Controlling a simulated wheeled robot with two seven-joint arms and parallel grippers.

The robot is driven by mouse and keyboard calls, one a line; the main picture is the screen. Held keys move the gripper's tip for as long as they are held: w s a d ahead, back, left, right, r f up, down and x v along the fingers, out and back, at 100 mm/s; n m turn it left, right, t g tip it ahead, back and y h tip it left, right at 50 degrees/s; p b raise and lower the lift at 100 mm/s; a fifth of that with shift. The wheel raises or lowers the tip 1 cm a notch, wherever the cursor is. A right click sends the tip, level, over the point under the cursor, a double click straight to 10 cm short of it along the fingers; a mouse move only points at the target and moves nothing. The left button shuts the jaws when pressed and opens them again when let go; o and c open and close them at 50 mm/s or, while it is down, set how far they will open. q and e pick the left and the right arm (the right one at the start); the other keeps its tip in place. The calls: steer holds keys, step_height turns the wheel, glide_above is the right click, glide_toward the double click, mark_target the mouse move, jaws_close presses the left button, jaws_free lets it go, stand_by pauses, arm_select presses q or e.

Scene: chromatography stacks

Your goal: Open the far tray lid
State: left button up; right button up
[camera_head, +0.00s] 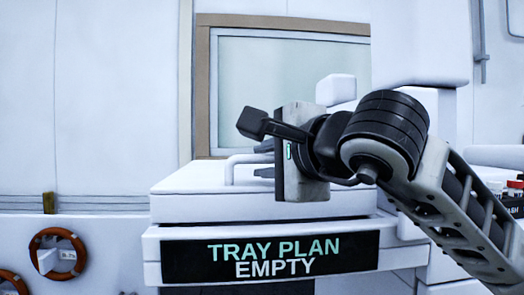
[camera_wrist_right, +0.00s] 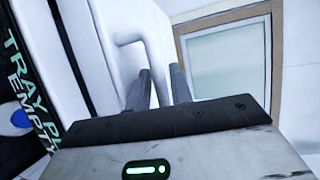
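The white tray lid (camera_head: 180,207) lies flat on the unit in the head view, above a black sign reading "TRAY PLAN EMPTY" (camera_head: 270,257). A white bar handle (camera_head: 230,168) rises from the lid. My right gripper (camera_head: 257,147) is at the handle, with its dark fingers pointing left. In the right wrist view the fingers of my right gripper (camera_wrist_right: 160,88) are apart, and the handle (camera_wrist_right: 131,40) runs down between them as seen there. Contact cannot be told. The gripper hides part of the handle. My left gripper is not in view.
A white upright housing (camera_head: 420,45) stands behind my right arm. A framed window (camera_head: 270,80) is in the back wall. Small bottles (camera_head: 513,188) stand at the right edge. Orange rings (camera_head: 58,254) are at the lower left. The space left of the lid looks clear.

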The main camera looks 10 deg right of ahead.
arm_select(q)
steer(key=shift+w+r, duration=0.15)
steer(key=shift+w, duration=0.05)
arm_select(e)
steer(key=shift+x, duration=0.8)
jaws_close()
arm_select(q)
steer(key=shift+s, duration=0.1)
arm_select(e)
steer(key=shift+r, duration=0.1)
